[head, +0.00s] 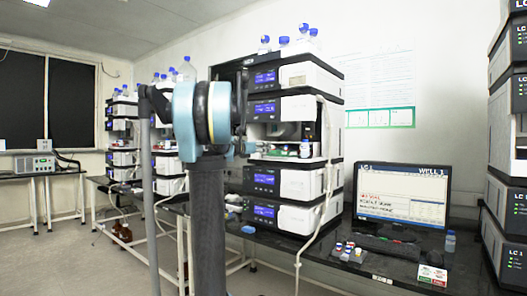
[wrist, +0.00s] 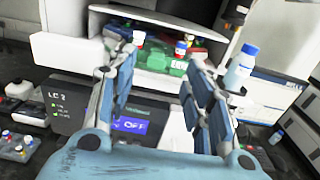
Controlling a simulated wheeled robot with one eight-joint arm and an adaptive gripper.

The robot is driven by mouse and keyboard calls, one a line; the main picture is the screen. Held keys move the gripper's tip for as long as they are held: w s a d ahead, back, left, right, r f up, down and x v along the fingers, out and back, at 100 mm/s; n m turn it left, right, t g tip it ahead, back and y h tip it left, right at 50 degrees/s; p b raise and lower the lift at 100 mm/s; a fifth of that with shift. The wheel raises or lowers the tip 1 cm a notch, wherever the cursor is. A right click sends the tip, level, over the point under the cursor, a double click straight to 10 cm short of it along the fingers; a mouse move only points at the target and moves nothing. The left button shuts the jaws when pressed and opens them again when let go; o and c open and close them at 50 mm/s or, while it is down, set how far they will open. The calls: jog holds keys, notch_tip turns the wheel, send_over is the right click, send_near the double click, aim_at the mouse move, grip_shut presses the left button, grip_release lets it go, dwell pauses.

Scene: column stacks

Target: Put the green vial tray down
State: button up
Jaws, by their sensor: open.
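The green vial tray (wrist: 154,58) sits inside the open white bay of an instrument stack, seen in the wrist view. In the head view the tray shows only as a small green patch (head: 286,153) in the bay. My gripper (wrist: 160,76) is open, its two fingers spread in front of the bay, with nothing visible held between them. The fingertips partly cover the tray's sides. In the head view my arm hides most of the gripper.
A blue-capped bottle (wrist: 242,66) stands close to the right finger. Below the bay is a panel with a lit display (wrist: 130,125). Small vial racks (head: 346,251) and a monitor (head: 403,199) stand on the dark bench. More instruments (head: 508,140) rise at the right.

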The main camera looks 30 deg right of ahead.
jog(key=s+a+f+m+g+y, duration=0.1)
jog(key=s+a+f+m+y, duration=0.4)
jog(key=s+a+f, duration=0.7)
jog(key=s+a+f+m+g+y, duration=0.2)
jog(key=s+a+f+m+y, duration=0.4)
jog(key=s+a+f+m, duration=0.4)
jog(key=s+a+f+m+g+y, duration=0.1)
jog(key=s+a+f+m+y, duration=0.4)
jog(key=s+a+f, duration=1)
jog(key=a+f+m, duration=0.2)
jog(key=a+f, duration=0.3)
jog(key=f, duration=0.4)
jog(key=shift+s+a+f+m+g+y, duration=0.25)
jog(key=shift+s+a+m+g+y, duration=0.05)
jog(key=shift+s+a+g, duration=0.1)
jog(key=shift+w, duration=0.1)
jog(key=shift+w+d+f, duration=0.1)
jog(key=shift+w+f, duration=0.1)
jog(key=shift+w, duration=0.35)
